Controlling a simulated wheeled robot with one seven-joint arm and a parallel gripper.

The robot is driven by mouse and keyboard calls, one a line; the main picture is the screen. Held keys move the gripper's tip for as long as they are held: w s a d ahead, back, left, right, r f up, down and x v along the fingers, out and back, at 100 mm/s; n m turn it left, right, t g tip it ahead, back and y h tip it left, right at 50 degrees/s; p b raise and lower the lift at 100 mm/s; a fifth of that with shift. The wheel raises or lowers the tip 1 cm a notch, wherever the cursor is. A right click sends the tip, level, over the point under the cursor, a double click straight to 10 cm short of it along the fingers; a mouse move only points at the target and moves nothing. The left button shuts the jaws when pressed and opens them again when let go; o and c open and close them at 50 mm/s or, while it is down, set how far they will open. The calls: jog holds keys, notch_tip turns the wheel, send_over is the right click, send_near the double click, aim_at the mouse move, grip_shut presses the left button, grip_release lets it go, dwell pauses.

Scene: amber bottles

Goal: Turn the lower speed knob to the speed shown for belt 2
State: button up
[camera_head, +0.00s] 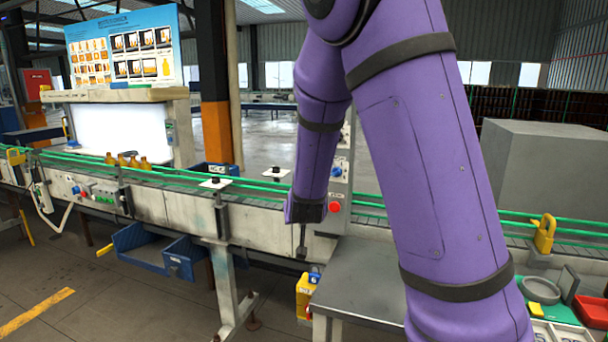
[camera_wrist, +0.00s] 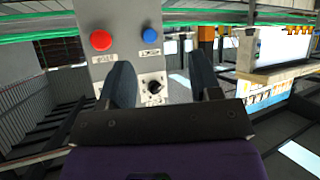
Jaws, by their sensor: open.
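In the wrist view a black knob (camera_wrist: 154,87) on a pale dial plate sits on a grey control panel (camera_wrist: 133,65). It lies between and beyond the two fingers of my gripper (camera_wrist: 160,62), which is open and empty. I cannot tell whether it touches them. The dial marks and pointer setting are too small to read. In the head view my gripper (camera_head: 302,242) points down beside the panel post (camera_head: 346,165), and my arm hides part of it. I cannot make out a knob there. No readable speed for belt 2 shows.
The panel has a red button (camera_wrist: 101,40) and a blue button (camera_wrist: 150,36). Behind the conveyor (camera_head: 255,222) stands an instruction board (camera_head: 122,47) with small pictures. Several amber bottles (camera_head: 133,161) stand on the belt. A grey table (camera_head: 360,290) is at the front.

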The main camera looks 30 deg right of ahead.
jog(key=w+d+r+n+t+h, duration=0.2)
jog(key=w+d+r+t+h, duration=0.1)
jog(key=w, duration=0.3)
jog(key=w+d+r+n+t+h, duration=0.2)
jog(key=w+d+r+t+h, duration=0.1)
jog(key=w+d+h, duration=0.2)
jog(key=shift+w+d+r+t, duration=0.25)
jog(key=shift+w+t, duration=0.15)
jog(key=shift+w, duration=0.35)
jog(key=shift+c, duration=0.2)
jog(key=c, duration=0.9)
